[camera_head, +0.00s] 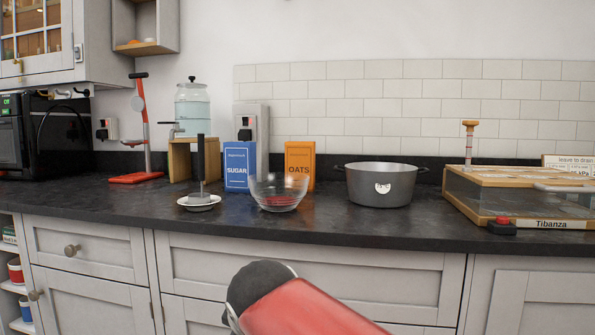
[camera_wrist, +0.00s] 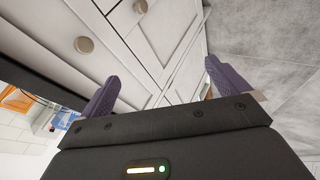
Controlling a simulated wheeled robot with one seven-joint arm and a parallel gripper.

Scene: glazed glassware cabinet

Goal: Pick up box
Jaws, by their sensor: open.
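A blue box labelled SUGAR (camera_head: 237,168) stands upright on the dark counter, behind and left of a glass bowl. An orange box labelled OATS (camera_head: 300,160) stands upright to its right, partly hidden by the bowl. In the wrist view an orange patch (camera_wrist: 16,98) and a blue patch (camera_wrist: 64,120) at the left edge look like these boxes. My gripper (camera_wrist: 161,72) is open and empty, its two purple fingers apart, with cabinet fronts and the floor beyond. It is apart from both boxes. In the head view only my red arm link shows.
The glass bowl (camera_head: 279,194) stands in front of the boxes. A small plate (camera_head: 199,203) with a dark upright-handled object is at left, a grey pot (camera_head: 380,185) at right. A wood-trimmed glass case (camera_head: 520,200) is at far right.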

